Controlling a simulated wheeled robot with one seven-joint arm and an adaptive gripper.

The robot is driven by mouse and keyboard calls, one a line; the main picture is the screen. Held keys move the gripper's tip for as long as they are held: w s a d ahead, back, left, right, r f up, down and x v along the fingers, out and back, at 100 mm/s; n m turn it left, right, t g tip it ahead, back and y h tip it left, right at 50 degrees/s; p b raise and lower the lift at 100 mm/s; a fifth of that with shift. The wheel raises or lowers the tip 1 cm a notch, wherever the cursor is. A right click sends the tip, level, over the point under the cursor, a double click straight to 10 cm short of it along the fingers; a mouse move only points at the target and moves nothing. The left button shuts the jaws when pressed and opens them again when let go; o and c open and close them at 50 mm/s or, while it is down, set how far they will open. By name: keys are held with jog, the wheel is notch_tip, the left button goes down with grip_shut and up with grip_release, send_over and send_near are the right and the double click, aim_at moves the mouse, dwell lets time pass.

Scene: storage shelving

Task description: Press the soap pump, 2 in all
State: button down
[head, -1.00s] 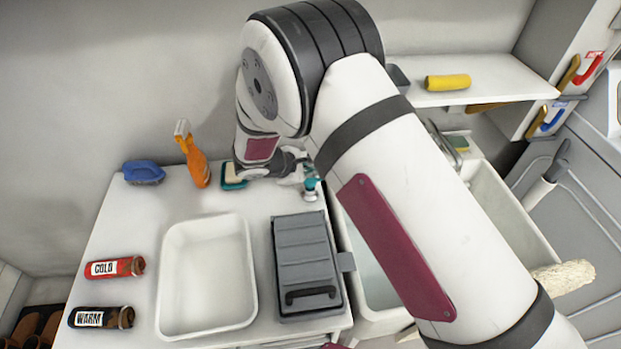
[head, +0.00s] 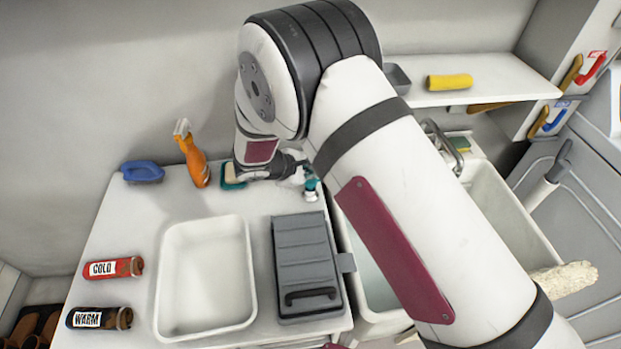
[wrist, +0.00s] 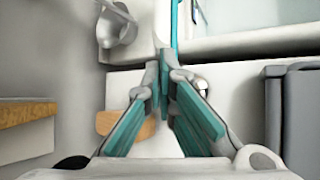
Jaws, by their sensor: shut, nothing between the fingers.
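My gripper (head: 308,180) is at the back right of the white counter, with its teal-padded fingers closed together and nothing between them. In the wrist view the fingers (wrist: 164,68) meet at their tips. A small silvery rounded piece (head: 311,196), which looks like part of the soap pump, shows just below the fingertips in the head view. It also shows beside the right finger in the wrist view (wrist: 202,85). The rest of the pump is hidden, and I cannot tell whether the fingers touch it.
A sponge (head: 232,180), an orange spray bottle (head: 195,165) and a blue brush (head: 143,172) stand left of my gripper. A white basin (head: 163,285) and a grey ridged box (head: 303,255) lie in front. The sink (head: 510,215) is on the right.

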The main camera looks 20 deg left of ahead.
jog(key=shift+f+b, duration=0.35)
jog(key=shift+f, duration=0.35)
dwell(0.5)
jog(key=shift+s+r, duration=0.1)
jog(key=shift+r+p, duration=0.45)
jog(key=shift+r, duration=0.8)
jog(key=shift+r, duration=0.15)
jog(key=shift+r+p, duration=0.75)
jog(key=shift+r, duration=1.6)
jog(key=shift+r, duration=2.05)
